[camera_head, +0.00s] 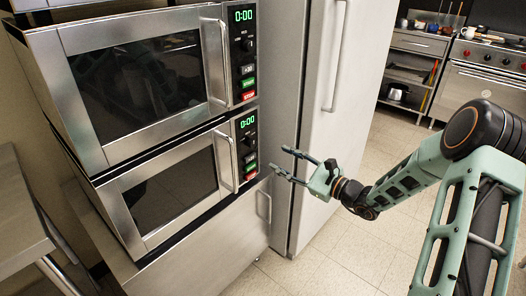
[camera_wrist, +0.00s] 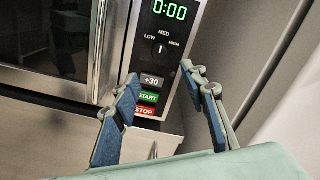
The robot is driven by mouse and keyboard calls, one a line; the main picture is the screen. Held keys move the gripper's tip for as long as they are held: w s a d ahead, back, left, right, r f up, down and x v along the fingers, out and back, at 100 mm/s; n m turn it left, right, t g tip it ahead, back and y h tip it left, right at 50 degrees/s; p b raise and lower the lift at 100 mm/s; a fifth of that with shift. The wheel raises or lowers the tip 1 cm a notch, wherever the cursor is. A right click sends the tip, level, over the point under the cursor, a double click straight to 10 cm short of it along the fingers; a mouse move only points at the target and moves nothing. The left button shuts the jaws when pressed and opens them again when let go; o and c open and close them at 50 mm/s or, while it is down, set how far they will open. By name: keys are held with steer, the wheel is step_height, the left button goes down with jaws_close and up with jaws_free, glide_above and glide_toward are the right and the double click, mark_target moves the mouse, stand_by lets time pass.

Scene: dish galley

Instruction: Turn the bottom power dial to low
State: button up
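Two steel microwaves are stacked, the top one (camera_head: 140,85) above the bottom one (camera_head: 165,190). The bottom power dial (camera_wrist: 160,47) is a small dark knob under LOW, MED and HIGH labels, below a green 0:00 display (camera_wrist: 169,9). Its pale mark looks to point up toward MED. In the head view the dial is small and dark on the bottom control panel (camera_head: 247,125). My gripper (camera_head: 279,159) is open and empty, to the right of that panel and apart from it. In the wrist view its blue-padded fingers (camera_wrist: 160,72) stand either side, lower than the dial.
Below the dial are a +30 button (camera_wrist: 152,81), a green START button (camera_wrist: 148,97) and a red STOP button (camera_wrist: 144,112). The bottom door handle (camera_head: 228,160) stands out left of the panel. A tall fridge (camera_head: 345,110) is close on the right. A steel counter (camera_head: 18,215) is at left.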

mark_target(254, 145)
steer(key=b+x, duration=0.1)
steer(key=x, duration=0.9)
steer(key=shift+w+a, duration=0.25)
steer(key=shift+a, duration=0.1)
steer(key=shift+c, duration=0.5)
jaws_close()
